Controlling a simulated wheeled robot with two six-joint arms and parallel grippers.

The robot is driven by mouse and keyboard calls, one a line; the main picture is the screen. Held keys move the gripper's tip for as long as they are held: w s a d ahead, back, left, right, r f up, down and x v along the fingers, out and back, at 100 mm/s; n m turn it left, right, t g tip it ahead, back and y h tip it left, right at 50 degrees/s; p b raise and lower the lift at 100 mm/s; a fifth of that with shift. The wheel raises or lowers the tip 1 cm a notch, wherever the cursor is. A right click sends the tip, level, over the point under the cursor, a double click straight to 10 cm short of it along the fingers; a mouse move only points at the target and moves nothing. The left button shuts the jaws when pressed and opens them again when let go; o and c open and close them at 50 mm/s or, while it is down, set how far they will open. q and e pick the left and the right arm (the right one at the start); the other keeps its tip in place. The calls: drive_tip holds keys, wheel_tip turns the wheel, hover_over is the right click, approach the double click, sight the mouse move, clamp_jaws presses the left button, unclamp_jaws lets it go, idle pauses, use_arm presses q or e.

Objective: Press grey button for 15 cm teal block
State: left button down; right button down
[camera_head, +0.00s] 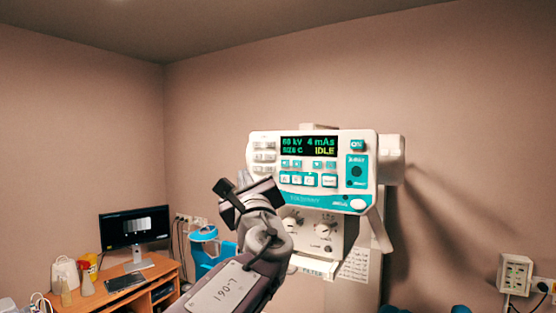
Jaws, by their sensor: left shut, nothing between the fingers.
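The control panel (322,199) of a white and teal machine faces me at centre right. Its dark display (309,146) reads about "66 kV 4 mAs", "SIZE C" and "IDLE". Pale grey buttons (264,157) stand in columns left of the display. A row of small pale buttons (297,180) on teal lies below it. A round pale button (358,204) sits at the lower right corner. I cannot tell which is the task's grey button. My left gripper (243,184) is shut and empty, in front of the panel's lower left. No teal block can be made out. My right gripper is out of view.
A wooden desk (165,269) with a monitor (134,229), a keyboard (126,281) and bottles stands at the left. A blue and white object (204,234) is behind my left arm. A wall socket box (515,273) is at the right. The wall above is bare.

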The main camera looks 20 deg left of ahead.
sight(271, 169)
use_arm(q)
drive_tip(key=shift+w+d+p, duration=0.2)
drive_tip(key=shift+w+p, duration=1.45)
drive_tip(key=shift+w, duration=2.55)
drive_tip(key=shift+w, duration=0.1)
drive_tip(key=shift+w, duration=0.3)
drive_tip(key=shift+w+r, duration=0.1)
drive_tip(key=shift+w, duration=0.3)
drive_tip(key=shift+s+b, duration=0.4)
drive_tip(key=shift+s, duration=0.4)
